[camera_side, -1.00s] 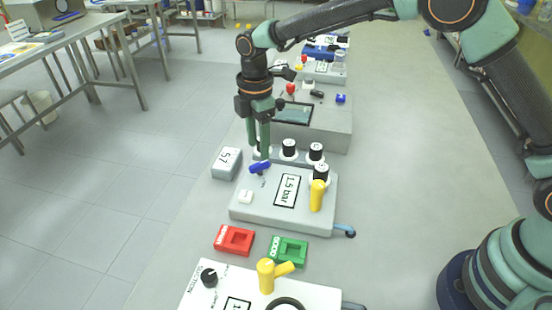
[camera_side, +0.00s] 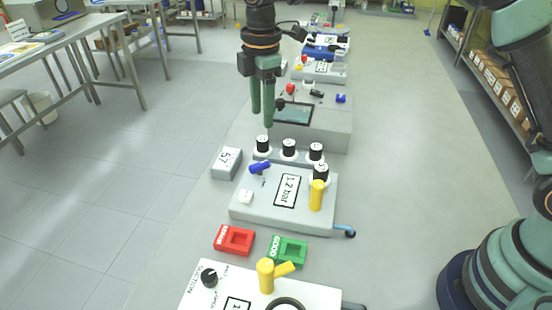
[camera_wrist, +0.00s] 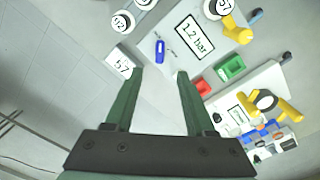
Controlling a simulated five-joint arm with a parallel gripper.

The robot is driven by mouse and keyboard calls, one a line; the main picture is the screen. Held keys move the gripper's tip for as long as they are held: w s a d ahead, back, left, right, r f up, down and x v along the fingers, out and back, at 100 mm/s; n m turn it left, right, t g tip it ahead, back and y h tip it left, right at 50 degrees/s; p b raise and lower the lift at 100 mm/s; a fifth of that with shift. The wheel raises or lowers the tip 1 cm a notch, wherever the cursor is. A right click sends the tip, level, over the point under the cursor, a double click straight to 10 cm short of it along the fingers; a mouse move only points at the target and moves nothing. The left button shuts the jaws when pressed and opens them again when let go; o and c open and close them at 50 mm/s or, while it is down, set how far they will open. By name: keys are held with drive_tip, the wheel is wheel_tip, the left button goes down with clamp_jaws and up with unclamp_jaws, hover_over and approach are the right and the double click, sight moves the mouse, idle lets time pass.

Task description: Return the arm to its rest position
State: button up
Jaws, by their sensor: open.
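My gripper (camera_side: 262,105) hangs upright with its two green fingers apart and empty, above and behind the pressure panel (camera_side: 240,208) in the side view. In the wrist view my gripper (camera_wrist: 158,78) also shows open, with nothing between the fingers. The panel's display (camera_side: 287,191) reads 1.2 bar. A blue valve handle (camera_side: 260,168) sits at the panel's back left, below the fingers and apart from them. A yellow handle (camera_side: 316,197) stands upright on the panel's right. Several black-topped knobs, one of them here (camera_side: 289,148), stand along its back.
A grey block marked 57 (camera_side: 226,163) stands left of the panel. A red tray (camera_side: 234,240) and a green tray (camera_side: 288,251) lie in front. Another panel (camera_side: 195,296) with a yellow handle is nearest. A grey box with a screen (camera_side: 293,113) stands behind. The bench's right side is clear.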

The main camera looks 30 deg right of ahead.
drive_tip(key=s+d+r+m+t, duration=0.2)
drive_tip(key=s+d+r+m, duration=0.2)
drive_tip(key=s+d+m, duration=0.3)
drive_tip(key=s+d+r+m+t, duration=0.2)
drive_tip(key=s+d+r+m, duration=0.35)
drive_tip(key=d, duration=0.25)
drive_tip(key=s+d+f+m+t, duration=0.1)
drive_tip(key=s+d+f+m, duration=0.2)
drive_tip(key=s+m, duration=0.2)
drive_tip(key=shift+s+d+f, duration=0.15)
drive_tip(key=shift+s+d, duration=0.2)
drive_tip(key=shift+s, duration=0.55)
